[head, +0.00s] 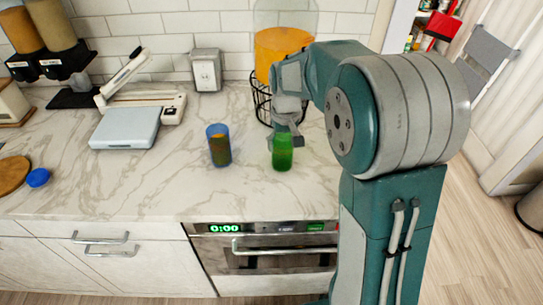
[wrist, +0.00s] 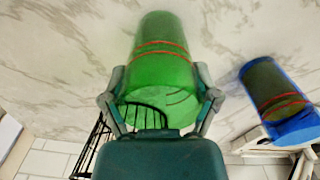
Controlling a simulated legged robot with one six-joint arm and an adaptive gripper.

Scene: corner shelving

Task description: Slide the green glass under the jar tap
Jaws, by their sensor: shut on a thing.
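The green glass (head: 282,156) stands on the marble counter near its front edge, in front of the jar. In the wrist view the green glass (wrist: 160,50) sits between my two fingers. My gripper (head: 285,132) is shut on it, with a finger on each side of its upper part. The glass jar (head: 285,40) with orange drink stands at the back of the counter on a black wire stand (head: 262,103). My arm hides the jar's right side, and I cannot see its tap. The wire stand also shows in the wrist view (wrist: 93,145).
A blue glass (head: 219,146) stands left of the green glass, apart from it; it also shows in the wrist view (wrist: 277,100). A grey scale (head: 125,128) and a white slicer (head: 150,105) lie further left. An oven (head: 265,248) is below.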

